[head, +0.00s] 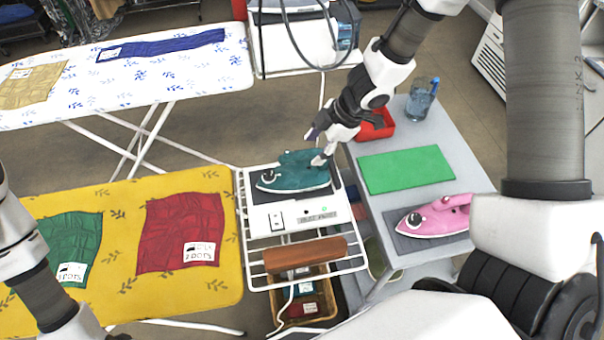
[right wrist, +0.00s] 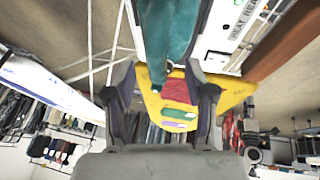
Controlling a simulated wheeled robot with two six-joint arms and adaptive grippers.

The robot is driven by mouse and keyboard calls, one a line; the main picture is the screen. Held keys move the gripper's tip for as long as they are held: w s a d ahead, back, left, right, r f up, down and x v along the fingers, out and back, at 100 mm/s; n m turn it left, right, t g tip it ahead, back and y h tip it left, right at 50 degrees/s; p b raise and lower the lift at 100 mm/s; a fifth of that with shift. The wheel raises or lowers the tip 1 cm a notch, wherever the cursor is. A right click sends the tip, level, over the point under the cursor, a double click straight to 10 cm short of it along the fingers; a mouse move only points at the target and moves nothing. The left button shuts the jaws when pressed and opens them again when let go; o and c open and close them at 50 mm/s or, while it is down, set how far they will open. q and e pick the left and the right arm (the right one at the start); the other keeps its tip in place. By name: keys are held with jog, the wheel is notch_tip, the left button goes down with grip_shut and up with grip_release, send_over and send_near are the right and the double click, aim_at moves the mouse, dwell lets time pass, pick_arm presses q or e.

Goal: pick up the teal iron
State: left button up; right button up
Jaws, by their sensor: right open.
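The teal iron (head: 292,172) sits on the white iron rest (head: 256,215) at the end of the yellow ironing board, its tip toward the left. My right gripper (head: 315,147) is at the iron's right rear end, close to its handle, with its fingers apart. In the right wrist view the teal iron (right wrist: 168,38) shows at the top, in line with the gap between the open fingers (right wrist: 160,78). I cannot tell whether a finger touches it. Part of my left arm shows at the lower left, but its gripper is out of frame.
The yellow board (head: 120,215) bears green and red cloths. A wooden block (head: 305,254) lies on the rack.

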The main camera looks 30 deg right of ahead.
aim_at(311, 151)
jog(key=b+x, duration=0.1)
jog(key=x, duration=0.1)
jog(key=b+x, duration=0.1)
jog(key=x, duration=0.1)
jog(key=shift+w+d+f, duration=0.2)
jog(key=shift+w, duration=0.05)
jog(key=shift+w+a+f, duration=0.1)
jog(key=shift+w+f, duration=0.05)
jog(key=shift+w, duration=0.05)
jog(key=shift+s+r, duration=0.2)
jog(key=shift+r, duration=0.1)
jog(key=shift+s, duration=0.15)
jog(key=c, duration=0.5)
grip_shut()
pick_arm(q)
jog(key=f, duration=0.3)
jog(key=shift+w, duration=0.25)
jog(key=shift+r, duration=0.15)
pick_arm(e)
jog(key=shift+r, duration=0.1)
